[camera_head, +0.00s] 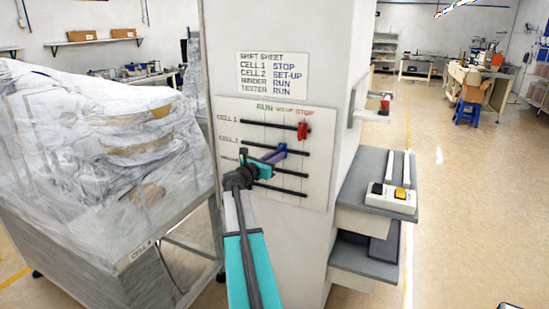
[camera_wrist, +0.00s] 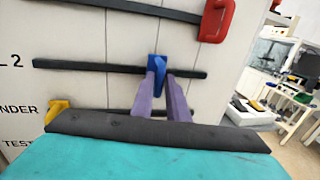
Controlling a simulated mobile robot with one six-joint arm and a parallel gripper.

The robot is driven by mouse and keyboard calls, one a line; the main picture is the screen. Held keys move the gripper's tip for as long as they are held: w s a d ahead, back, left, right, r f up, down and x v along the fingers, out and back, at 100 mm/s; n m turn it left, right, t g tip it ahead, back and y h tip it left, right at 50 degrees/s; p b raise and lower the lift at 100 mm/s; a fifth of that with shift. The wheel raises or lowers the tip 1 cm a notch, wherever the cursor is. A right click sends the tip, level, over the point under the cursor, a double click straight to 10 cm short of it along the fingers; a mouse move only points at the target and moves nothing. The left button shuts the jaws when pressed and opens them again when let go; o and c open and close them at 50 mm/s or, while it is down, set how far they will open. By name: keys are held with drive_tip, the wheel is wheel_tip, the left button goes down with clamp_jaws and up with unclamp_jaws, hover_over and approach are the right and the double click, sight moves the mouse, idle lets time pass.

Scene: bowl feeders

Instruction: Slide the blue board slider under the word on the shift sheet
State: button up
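The blue slider (camera_wrist: 155,66) is on the CELL 2 slot of the wall board (camera_head: 232,112), close to the middle vertical line under the SET-UP heading. My gripper (camera_head: 280,152) reaches the board there. In the wrist view my gripper's purple fingers (camera_wrist: 163,80) stand close on both sides of the blue slider's knob, with little gap. They partly hide the knob. The shift sheet (camera_head: 272,74) hangs above the board and reads CELL 1 STOP, CELL 2 SET-UP, WINDER RUN, TESTER RUN.
A red slider (camera_head: 303,131) is on the CELL 1 slot at the STOP end. A yellow slider (camera_wrist: 57,107) is on the lower WINDER slot, to the left. A plastic-wrapped machine (camera_head: 100,135) stands left; a grey shelf (camera_head: 362,200) with a switch box (camera_head: 385,198) is right.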

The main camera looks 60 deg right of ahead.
drive_tip(key=shift+o, duration=1.4)
drive_tip(key=shift+w, duration=0.15)
drive_tip(key=shift+a, duration=0.1)
drive_tip(key=shift+f, duration=0.1)
drive_tip(key=a+b, duration=0.3)
drive_tip(key=a, duration=1)
drive_tip(key=shift+w+a, duration=0.35)
drive_tip(key=shift+a, duration=0.05)
